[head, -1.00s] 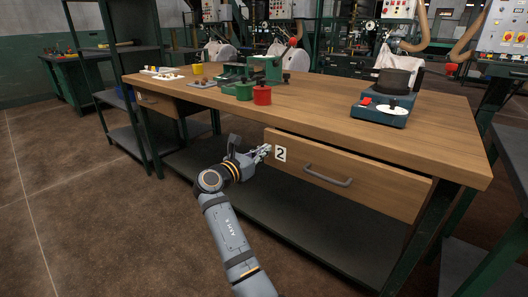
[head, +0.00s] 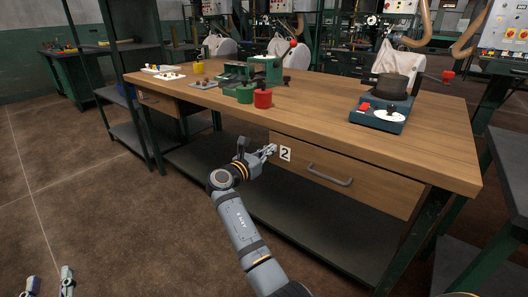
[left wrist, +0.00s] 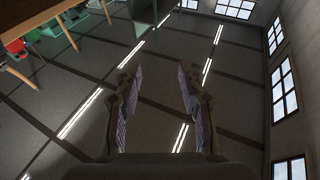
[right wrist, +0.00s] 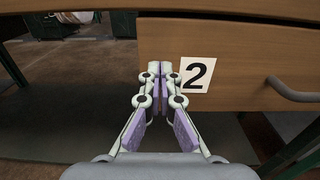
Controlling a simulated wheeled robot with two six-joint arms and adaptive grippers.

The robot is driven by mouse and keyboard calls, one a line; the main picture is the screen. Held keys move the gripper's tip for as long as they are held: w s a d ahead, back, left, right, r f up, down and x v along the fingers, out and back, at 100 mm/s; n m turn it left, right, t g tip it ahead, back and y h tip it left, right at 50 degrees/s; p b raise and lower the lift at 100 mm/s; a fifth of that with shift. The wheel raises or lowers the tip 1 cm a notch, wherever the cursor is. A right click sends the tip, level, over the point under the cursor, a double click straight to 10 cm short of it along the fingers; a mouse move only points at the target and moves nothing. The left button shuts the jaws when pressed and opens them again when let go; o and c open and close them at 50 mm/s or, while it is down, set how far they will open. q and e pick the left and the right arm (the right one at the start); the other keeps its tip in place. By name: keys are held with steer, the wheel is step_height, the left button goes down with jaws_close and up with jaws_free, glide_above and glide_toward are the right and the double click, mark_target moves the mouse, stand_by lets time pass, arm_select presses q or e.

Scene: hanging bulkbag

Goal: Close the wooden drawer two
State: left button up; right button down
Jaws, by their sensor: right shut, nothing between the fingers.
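Drawer two (head: 385,190) is a wooden drawer under the right part of the workbench, with a grey bar handle (head: 330,175) and a white "2" label (head: 285,153). Its front is close under the tabletop edge; I cannot tell whether it is fully flush. My right gripper (head: 272,149) is shut and empty, its tips at the left part of the drawer front beside the label. In the right wrist view the closed fingertips (right wrist: 161,72) are against or just before the front, left of the "2". My left gripper (head: 48,283) is open and empty, low at the bottom left, far from the drawer.
The wooden workbench (head: 410,135) carries a green vise (head: 265,70), green and red pots, and a teal device (head: 380,113). Another drawer (head: 155,102) is at its left end. A dark lower shelf (head: 320,225) lies below. The floor at left is clear.

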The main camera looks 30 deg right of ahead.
arm_select(q)
steer(key=s+f+g+p, duration=0.1)
steer(key=s+f+g, duration=0.2)
steer(key=f, duration=0.7)
steer(key=s+f+g+p, duration=0.1)
steer(key=s+f+g, duration=0.2)
steer(key=f+g, duration=0.4)
step_height(320, 180, down, 4)
steer(key=shift+s+d+f+n, duration=0.1)
steer(key=shift+s+d+n, duration=0.15)
steer(key=shift+s+n, duration=0.1)
arm_select(e)
steer(key=shift+x, duration=1)
steer(key=shift+r, duration=0.25)
